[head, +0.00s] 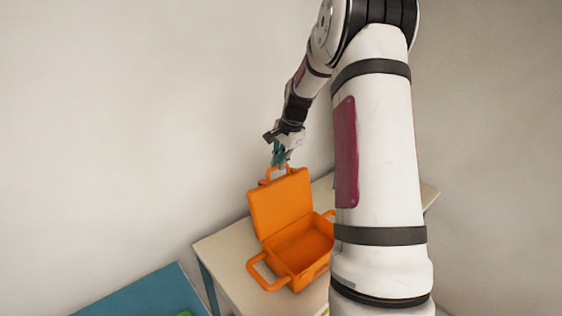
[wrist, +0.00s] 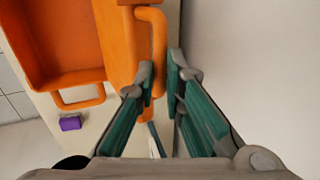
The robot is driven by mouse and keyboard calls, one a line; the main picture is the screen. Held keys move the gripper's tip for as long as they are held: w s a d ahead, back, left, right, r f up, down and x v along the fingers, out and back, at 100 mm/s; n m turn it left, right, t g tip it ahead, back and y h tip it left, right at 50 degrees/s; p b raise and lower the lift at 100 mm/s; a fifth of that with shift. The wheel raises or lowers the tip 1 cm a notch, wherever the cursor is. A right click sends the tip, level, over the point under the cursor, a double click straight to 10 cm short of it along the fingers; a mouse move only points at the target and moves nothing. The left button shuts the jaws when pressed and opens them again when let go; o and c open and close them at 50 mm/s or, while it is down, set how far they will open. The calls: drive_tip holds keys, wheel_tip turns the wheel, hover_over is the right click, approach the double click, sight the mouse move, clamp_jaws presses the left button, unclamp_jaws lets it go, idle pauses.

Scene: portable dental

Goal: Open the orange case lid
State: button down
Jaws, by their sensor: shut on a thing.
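The orange case (head: 299,262) stands on a light table, and its inside looks empty where I can see it. Its lid (head: 281,207) is raised, standing roughly upright at the back of the case. My gripper (head: 279,163) is at the top of the lid, at the lid's handle. In the wrist view my gripper (wrist: 160,84) has its green-padded fingers around the lower end of the orange lid handle (wrist: 158,40), shut on it. The lid (wrist: 118,45) and the open case body (wrist: 55,45) show to the left. My arm hides the case's right side in the head view.
The light table (head: 222,257) stands close to the wall. A blue surface (head: 150,295) with a green thing (head: 184,313) is at the lower left. A small purple block (wrist: 71,123) lies beside the case in the wrist view.

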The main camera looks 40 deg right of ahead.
drive_tip(key=s, duration=0.1)
drive_tip(key=s+p, duration=0.1)
drive_tip(key=s, duration=0.1)
drive_tip(key=s+p, duration=0.1)
drive_tip(key=s, duration=0.1)
drive_tip(key=shift+s+a+r, duration=0.2)
drive_tip(key=shift+a, duration=0.05)
drive_tip(key=c, duration=1.7)
unclamp_jaws()
drive_tip(key=shift+f, duration=0.15)
drive_tip(key=shift+o, duration=0.2)
drive_tip(key=shift+w+r, duration=0.1)
drive_tip(key=shift+r, duration=0.1)
drive_tip(key=v, duration=1.2)
drive_tip(key=shift+p, duration=0.3)
